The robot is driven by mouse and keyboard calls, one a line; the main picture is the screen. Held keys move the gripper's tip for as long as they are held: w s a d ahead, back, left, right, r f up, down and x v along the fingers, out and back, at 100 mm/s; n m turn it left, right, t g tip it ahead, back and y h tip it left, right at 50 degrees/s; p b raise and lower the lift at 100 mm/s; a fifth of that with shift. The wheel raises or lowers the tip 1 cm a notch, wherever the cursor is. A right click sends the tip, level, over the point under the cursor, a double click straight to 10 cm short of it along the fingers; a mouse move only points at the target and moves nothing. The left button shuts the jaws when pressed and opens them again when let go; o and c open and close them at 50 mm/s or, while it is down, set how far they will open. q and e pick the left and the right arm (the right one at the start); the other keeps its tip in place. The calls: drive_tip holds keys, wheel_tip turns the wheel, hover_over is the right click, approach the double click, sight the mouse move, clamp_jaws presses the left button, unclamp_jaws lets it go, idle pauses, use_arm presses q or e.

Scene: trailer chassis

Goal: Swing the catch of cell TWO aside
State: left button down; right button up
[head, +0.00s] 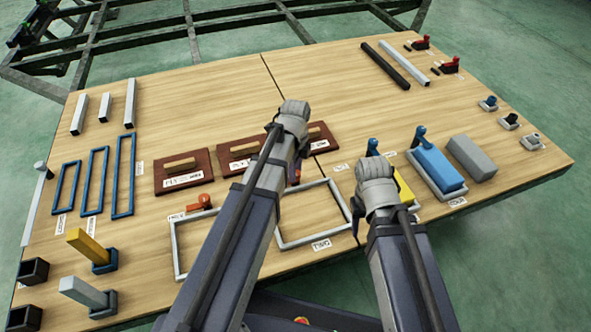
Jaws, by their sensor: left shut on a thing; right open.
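The cell TWO frame (282,246) is an empty pale rectangular frame on the table, with its TWO label (321,245) at the near side. My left gripper (295,178) is at its far left corner, largely hidden behind my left wrist. It is shut on what looks like the orange catch of cell TWO (298,170); only a sliver shows, so its angle cannot be told. My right gripper (356,222) is open, pointing down by the right side of the frame, partly hidden by its wrist. No held thing shows there.
An orange catch (200,203) lies by the left cell frame (176,250). Brown boards with wooden handles (182,164) stand just beyond. The table's far middle is clear.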

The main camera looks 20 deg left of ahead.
idle(0.4)
use_arm(q)
drive_tip(key=shift+c, duration=2.2)
unclamp_jaws()
wheel_tip(320, 180, up, 8)
drive_tip(key=p, duration=0.8)
drive_tip(key=shift+f, duration=0.1)
use_arm(e)
wheel_tip(320, 180, up, 8)
drive_tip(key=shift+f, duration=0.15)
